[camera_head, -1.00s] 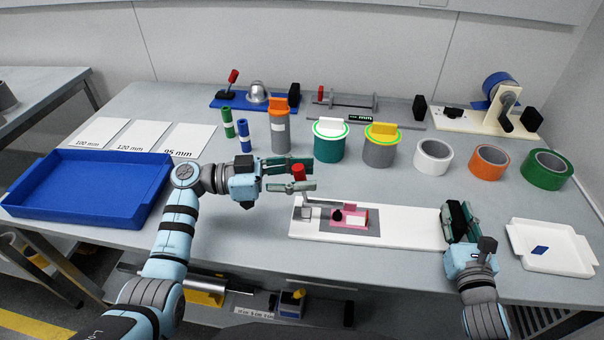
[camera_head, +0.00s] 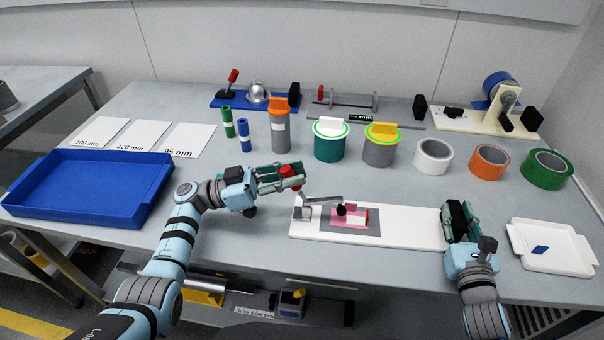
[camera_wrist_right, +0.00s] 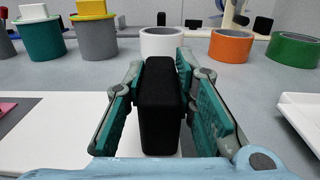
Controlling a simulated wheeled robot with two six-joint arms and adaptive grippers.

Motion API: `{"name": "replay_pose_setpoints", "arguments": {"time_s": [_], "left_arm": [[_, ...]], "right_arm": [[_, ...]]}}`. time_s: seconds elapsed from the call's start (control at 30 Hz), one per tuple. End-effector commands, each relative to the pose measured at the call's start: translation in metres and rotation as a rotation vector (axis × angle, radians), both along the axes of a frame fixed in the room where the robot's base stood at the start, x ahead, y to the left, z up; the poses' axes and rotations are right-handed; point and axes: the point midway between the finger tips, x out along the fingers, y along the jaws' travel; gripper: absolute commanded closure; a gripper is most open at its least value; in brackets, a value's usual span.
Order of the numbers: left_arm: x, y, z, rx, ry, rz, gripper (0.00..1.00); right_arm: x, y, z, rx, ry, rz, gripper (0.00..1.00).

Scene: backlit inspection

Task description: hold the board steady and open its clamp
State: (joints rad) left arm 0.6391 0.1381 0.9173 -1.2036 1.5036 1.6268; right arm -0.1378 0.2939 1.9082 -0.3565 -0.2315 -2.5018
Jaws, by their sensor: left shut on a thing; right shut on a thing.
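The white board (camera_head: 410,231) lies on the table with a grey pad (camera_head: 370,228) and a pink piece (camera_head: 357,219) on it. A metal clamp (camera_head: 322,200) stands at its left end, its black tip (camera_head: 341,209) over the pink piece; whether they touch is unclear. My left gripper (camera_head: 283,176) is shut on the clamp's red handle (camera_head: 290,171), above the board's left end. My right gripper (camera_head: 460,222) is shut on the black block (camera_head: 457,214) at the board's right end. The right wrist view shows the block (camera_wrist_right: 160,105) upright between the fingers.
A blue tray (camera_head: 90,208) stands at the left, a white tray (camera_head: 570,262) at the right. Canisters, including a teal one (camera_head: 329,147), and tape rolls, including a white one (camera_head: 433,157), stand behind the board. Bare table lies between the blue tray and the board.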

Motion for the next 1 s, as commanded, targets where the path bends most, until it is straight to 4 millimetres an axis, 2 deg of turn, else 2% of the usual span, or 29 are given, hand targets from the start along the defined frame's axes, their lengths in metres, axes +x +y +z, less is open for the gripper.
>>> {"name": "replay_pose_setpoints", "arguments": {"time_s": [0.17, 0.2, 0.33, 0.67, 1.0], "left_arm": [[0.000, 0.000, -0.001, 0.003, 0.000, 0.003, 1.00], [0.001, 0.000, -0.001, 0.004, 0.000, 0.003, 0.80], [0.000, 0.000, -0.001, 0.004, 0.000, 0.002, 0.60], [0.000, 0.004, -0.001, 0.005, 0.000, 0.002, 0.60], [-0.010, 0.065, -0.018, 0.005, 0.003, 0.003, 0.60]], "right_arm": [[0.000, 0.000, -0.001, 0.001, 0.003, -0.001, 1.00], [0.000, 0.000, -0.001, 0.001, 0.003, -0.001, 1.00], [0.000, 0.000, -0.001, 0.001, 0.003, -0.001, 1.00], [0.000, 0.000, -0.001, 0.001, 0.003, -0.001, 1.00], [0.000, 0.000, -0.001, 0.001, 0.003, -0.001, 1.00]]}}
